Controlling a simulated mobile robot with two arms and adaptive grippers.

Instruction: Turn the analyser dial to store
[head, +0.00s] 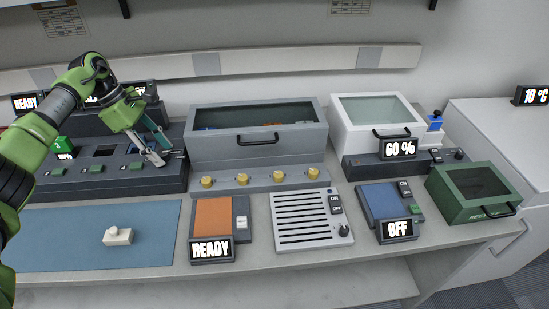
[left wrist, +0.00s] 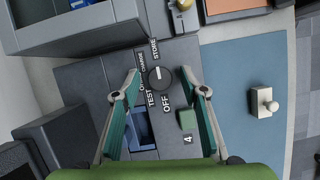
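The analyser dial (left wrist: 160,77) is a round black knob on a dark grey panel in the left wrist view, ringed by the labels OFF, TEST, CHARGE and STORE. Its exact pointer setting is too small to read surely. My left gripper (left wrist: 160,73) is open, with its teal-padded fingers on either side of the dial and apart from it. In the head view my left gripper (head: 166,157) is over the right end of the dark grey charger unit (head: 110,182) and hides the dial. My right gripper is not in view.
A green button (left wrist: 187,119) and a blue-lined slot (left wrist: 139,127) are near the dial. A grey lidded box (head: 260,150) with several yellow knobs stands right of the unit. A blue mat (head: 70,240) with a small white switch block (head: 117,237) lies in front.

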